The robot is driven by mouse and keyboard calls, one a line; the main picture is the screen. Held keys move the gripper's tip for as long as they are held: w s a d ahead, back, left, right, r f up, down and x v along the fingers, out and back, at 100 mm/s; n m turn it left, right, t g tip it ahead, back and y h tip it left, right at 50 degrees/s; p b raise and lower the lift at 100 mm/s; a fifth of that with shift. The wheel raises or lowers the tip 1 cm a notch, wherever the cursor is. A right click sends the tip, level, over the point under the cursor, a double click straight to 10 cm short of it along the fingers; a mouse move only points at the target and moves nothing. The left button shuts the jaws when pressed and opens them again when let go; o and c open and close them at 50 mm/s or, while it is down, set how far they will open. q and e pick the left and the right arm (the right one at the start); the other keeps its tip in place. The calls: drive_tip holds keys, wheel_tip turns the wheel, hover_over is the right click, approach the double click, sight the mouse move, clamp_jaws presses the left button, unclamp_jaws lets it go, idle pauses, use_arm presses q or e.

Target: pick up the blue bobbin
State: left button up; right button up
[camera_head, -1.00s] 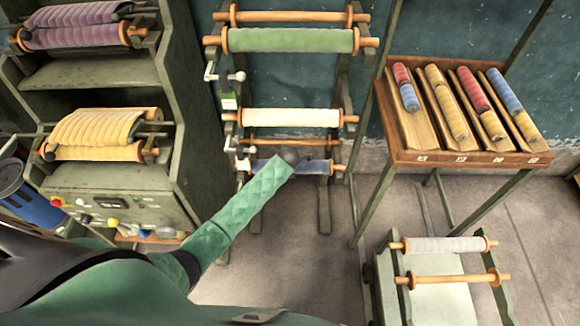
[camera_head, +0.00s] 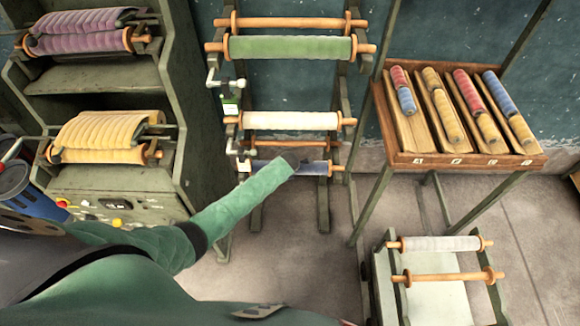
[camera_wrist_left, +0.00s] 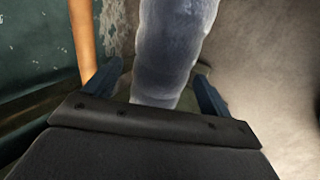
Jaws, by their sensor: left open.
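The blue bobbin (camera_head: 314,168), a dark slate-blue roll with orange wooden ends, lies across the lowest level of the middle rack. My left arm covers its left part. My left gripper (camera_head: 291,159) is at the bobbin, mostly hidden in the head view by its own wrist. In the left wrist view the left gripper (camera_wrist_left: 160,88) is open, with one finger on each side of the blue-grey roll (camera_wrist_left: 172,50). I cannot tell whether either finger touches it. My right gripper is not in view.
The middle rack also holds a green roll (camera_head: 290,47) and a cream roll (camera_head: 290,120). A shelf unit (camera_head: 90,76) with purple and yellow rolls stands left. A sloped tray (camera_head: 468,160) of small coloured rolls is right, above a low stand (camera_head: 440,303). Floor between is clear.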

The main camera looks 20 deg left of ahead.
use_arm(q)
drive_tip(key=shift+w+f, duration=0.1)
drive_tip(key=shift+f, duration=0.1)
drive_tip(key=c, duration=1.4)
drive_tip(key=shift+r, duration=0.15)
